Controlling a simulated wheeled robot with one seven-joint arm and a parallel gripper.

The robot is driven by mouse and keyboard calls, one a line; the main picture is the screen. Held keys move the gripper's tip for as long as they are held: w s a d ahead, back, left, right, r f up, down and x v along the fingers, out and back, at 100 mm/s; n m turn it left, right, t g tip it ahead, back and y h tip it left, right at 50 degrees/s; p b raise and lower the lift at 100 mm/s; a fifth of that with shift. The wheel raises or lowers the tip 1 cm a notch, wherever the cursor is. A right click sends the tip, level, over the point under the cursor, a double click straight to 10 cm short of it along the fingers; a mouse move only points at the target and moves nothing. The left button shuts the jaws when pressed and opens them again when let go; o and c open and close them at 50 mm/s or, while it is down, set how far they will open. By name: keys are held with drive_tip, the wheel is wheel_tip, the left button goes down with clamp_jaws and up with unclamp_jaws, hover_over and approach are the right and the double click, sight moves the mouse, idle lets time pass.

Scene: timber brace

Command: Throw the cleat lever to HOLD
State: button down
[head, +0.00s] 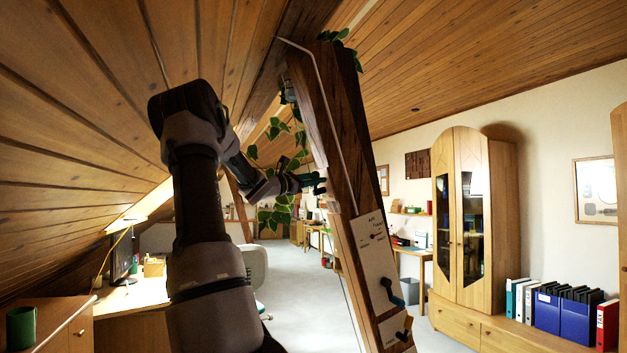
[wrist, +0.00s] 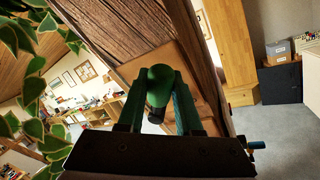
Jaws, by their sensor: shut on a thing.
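My gripper (head: 316,184) reaches from the left to the dark timber brace (head: 345,130) in the head view. In the wrist view its two green fingers (wrist: 160,92) are shut on a rounded green knob (wrist: 160,76) in front of a light wooden plate (wrist: 178,62) on the brace. The knob looks like a lever's handle, but its pivot is hidden and I can read no HOLD mark beside it. Lower on the brace, a pale panel (head: 371,249) carries small lettering and a dark teal lever (head: 391,291). A smaller plate below has another dark handle (head: 404,330).
Leafy vines (head: 275,215) hang beside the brace and fill the left of the wrist view (wrist: 30,95). A thin pale cord (head: 318,75) runs down the brace. The sloping plank ceiling (head: 75,120) is close above my arm. Open floor (head: 305,285) lies behind.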

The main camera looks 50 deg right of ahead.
drive_tip(key=c, duration=0.9)
unclamp_jaws()
drive_tip(key=shift+o, duration=0.2)
drive_tip(key=v, duration=1)
drive_tip(key=shift+a+f, duration=0.2)
drive_tip(key=shift+a, duration=0.15)
drive_tip(key=shift+w, duration=0.1)
